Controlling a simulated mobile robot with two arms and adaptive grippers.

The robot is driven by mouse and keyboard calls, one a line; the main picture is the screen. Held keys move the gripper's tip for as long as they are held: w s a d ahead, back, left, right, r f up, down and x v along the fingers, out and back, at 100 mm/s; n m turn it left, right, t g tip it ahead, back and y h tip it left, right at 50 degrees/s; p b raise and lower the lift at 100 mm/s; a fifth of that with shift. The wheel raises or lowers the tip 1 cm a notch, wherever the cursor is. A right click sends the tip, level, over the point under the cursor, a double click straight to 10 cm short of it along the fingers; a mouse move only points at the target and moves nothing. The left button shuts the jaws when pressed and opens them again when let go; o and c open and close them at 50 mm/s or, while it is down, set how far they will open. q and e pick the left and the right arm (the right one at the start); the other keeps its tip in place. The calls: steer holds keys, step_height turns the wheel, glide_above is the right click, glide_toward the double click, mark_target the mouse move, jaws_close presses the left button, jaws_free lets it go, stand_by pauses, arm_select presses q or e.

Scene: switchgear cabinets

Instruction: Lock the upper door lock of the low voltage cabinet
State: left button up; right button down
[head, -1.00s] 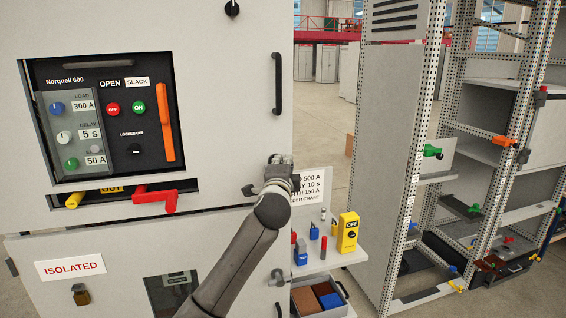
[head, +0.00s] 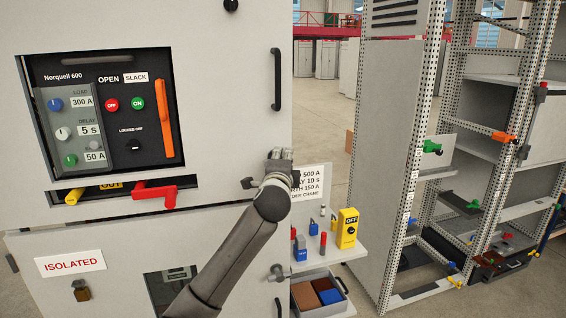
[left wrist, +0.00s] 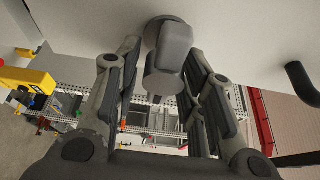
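The cabinet's upper door (head: 225,130) fills the left of the head view. My left gripper (head: 281,158) is at its right edge, below the black door handle (head: 276,80). In the left wrist view a grey lock knob (left wrist: 166,50) with a round base sticks out of the door. The fingers of my left gripper (left wrist: 163,85) stand open on both sides of the knob, with visible gaps. In the head view my gripper hides this knob. A second round grey lock (head: 278,273) is lower on the cabinet's right edge. My right gripper is not in view.
A red lever (head: 155,193) and a yellow handle (head: 74,196) stick out below the control panel (head: 110,115). A shelf (head: 325,258) with a yellow OFF box (head: 347,228) and small parts stands right of the cabinet. An open rack (head: 395,150) is further right.

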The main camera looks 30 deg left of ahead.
arm_select(q)
steer(key=v, duration=1.2)
stand_by(0.6)
